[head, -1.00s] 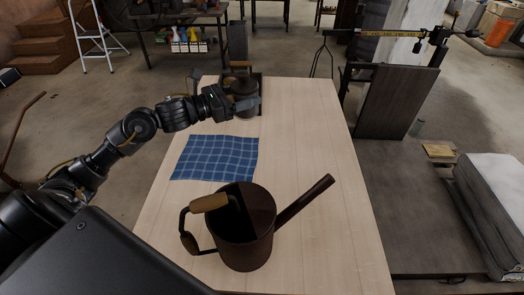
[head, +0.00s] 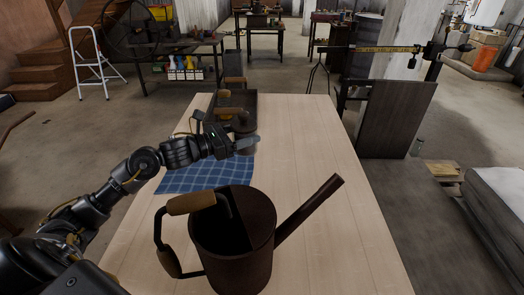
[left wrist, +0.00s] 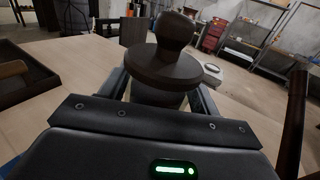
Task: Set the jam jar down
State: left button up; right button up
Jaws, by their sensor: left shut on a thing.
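The jar, which I take to be the jam jar, is dark with a round lid and a thick knob (left wrist: 175,32). In the head view it shows small and dark (head: 243,124) above the far edge of the blue checked cloth (head: 205,178). My left gripper (head: 241,145) is shut around the jar's body, below the lid; in the left wrist view a finger lies on each side. The jar looks roughly upright. Its base is hidden, so I cannot tell whether it touches anything. My right gripper is not in view.
A dark tray (head: 251,104) with wooden handles is at the table's far end. A large brown watering can (head: 232,250) stands at the near part, its spout pointing right. The right side of the wooden table (head: 320,150) is clear.

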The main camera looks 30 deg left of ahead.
pick_arm(q)
jog(key=w+f, duration=0.3)
jog(key=w, duration=0.1)
jog(key=w+f+p, duration=0.1)
jog(key=w+f, duration=0.2)
jog(key=w, duration=0.1)
jog(key=w+f, duration=0.3)
jog(key=w, duration=0.1)
jog(key=shift+d, duration=0.4)
notch_tip(320, 180, down, 2)
jog(key=shift+w+p, duration=0.15)
jog(key=shift+p, duration=0.5)
jog(key=shift+f, duration=0.55)
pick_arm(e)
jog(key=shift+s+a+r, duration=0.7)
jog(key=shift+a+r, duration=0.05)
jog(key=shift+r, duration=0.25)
